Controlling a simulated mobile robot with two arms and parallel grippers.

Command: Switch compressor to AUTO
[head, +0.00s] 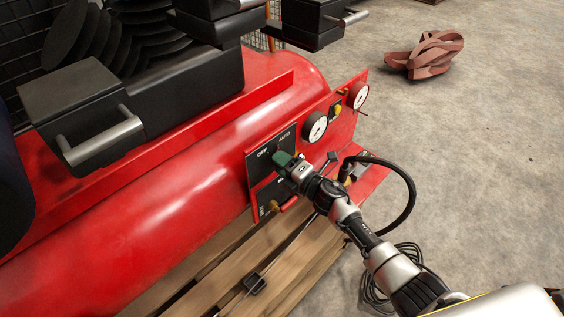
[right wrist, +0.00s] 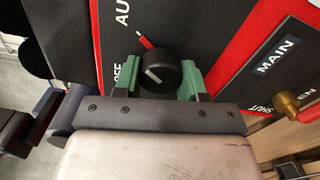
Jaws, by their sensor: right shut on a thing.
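The red compressor (head: 170,160) carries a black switch panel (head: 262,166) labelled OFF and AUTO. My right gripper (head: 284,158) reaches it from the lower right, its green fingers at the panel. In the right wrist view, the black round selector knob (right wrist: 160,70) sits between the two green fingers of my right gripper (right wrist: 160,80), which are shut on it. A short white line marks the knob's face, slanting towards the OFF lettering. A small red piece with a white edge (right wrist: 146,40) shows beside the knob, on the AUTO side. The left gripper is out of view.
Two gauges (head: 316,127) and a yellow part (head: 337,110) are on the red panel right of the switch. A brass valve (right wrist: 287,102) sits near a MAIN label. A black hose (head: 408,190) loops beside my right arm. Wooden pallet slats (head: 210,270) lie below.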

